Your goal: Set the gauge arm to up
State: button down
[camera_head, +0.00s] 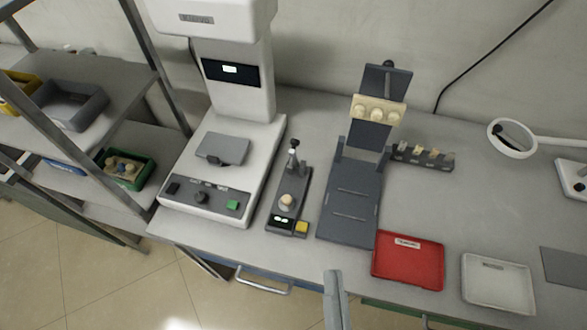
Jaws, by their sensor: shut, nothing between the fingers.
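The gauge (275,213) is a narrow dark stand on the bench, between the large white machine and the dark upright fixture. It has a small lit display and a yellow button at its front end. A round beige piece (287,200) sits on its base. My gripper (335,278) shows at the bottom edge, in front of the bench and well apart from the gauge. Its narrow grey fingers look shut and empty.
The white machine (265,150) stands close left of the gauge. The dark fixture (350,205) with beige blanks stands close right. A red tray (408,262) and white tray (497,284) lie farther right. A shelf rack (150,75) is at left.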

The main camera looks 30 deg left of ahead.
jog(key=w+a+f+m+t+y+b, duration=0.15)
jog(key=a+m, duration=0.65)
jog(key=a, duration=0.9)
jog(key=m+t+h, duration=0.3)
jog(key=m+h, duration=0.5)
jog(key=m, duration=0.1)
send_near(291, 154)
jog(key=shift+y, duration=0.35)
jog(key=p+x, duration=0.1)
jog(key=x, duration=0.2)
jog(key=p+x, duration=0.2)
jog(key=x, duration=0.2)
jog(key=shift+d+f, duration=0.1)
jog(key=shift+f, duration=0.15)
jog(key=shift+w, duration=0.1)
